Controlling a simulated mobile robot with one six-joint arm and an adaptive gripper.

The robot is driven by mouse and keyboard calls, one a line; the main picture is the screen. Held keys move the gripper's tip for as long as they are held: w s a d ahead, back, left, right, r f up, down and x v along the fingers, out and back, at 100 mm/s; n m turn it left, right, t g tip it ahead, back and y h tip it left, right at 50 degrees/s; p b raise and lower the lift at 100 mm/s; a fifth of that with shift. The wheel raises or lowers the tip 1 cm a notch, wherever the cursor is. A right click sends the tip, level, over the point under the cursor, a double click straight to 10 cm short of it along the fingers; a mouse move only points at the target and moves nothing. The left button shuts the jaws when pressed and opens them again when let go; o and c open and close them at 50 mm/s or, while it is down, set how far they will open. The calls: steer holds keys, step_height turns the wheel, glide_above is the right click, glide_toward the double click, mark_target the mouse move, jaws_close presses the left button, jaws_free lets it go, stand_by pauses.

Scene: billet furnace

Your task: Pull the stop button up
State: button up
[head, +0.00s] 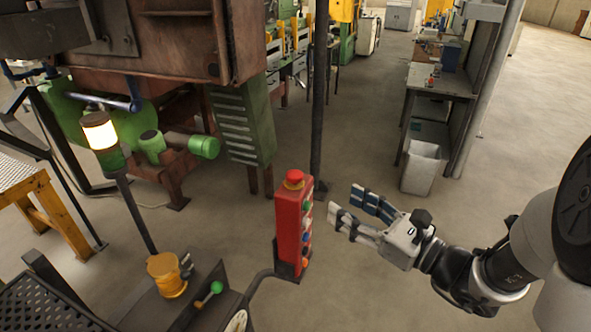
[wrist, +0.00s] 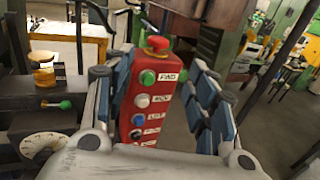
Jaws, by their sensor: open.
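The red stop button (head: 294,178) is a mushroom knob on top of a red control box (head: 289,228) on a post, in the middle of the head view. The stop button also shows in the wrist view (wrist: 158,43), above the red box (wrist: 152,100) with its green, white, blue and black buttons. My gripper (head: 342,206) is open and empty, to the right of the box and a little lower than the stop button. In the wrist view my gripper (wrist: 160,85) has its fingers on either side of the box in the picture, with no clear contact.
A lit signal lamp (head: 100,132) on a pole and a green-knobbed lever (head: 215,288) stand left of the box. A dark vertical post (head: 320,100) rises behind it. A white bin (head: 421,167) stands by a workbench at the back right. The floor between is clear.

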mark_target(300, 179)
steer(key=x, duration=1.6)
steer(key=shift+s+b, duration=0.15)
steer(key=shift+b, duration=0.2)
steer(key=shift+c, duration=0.6)
jaws_close()
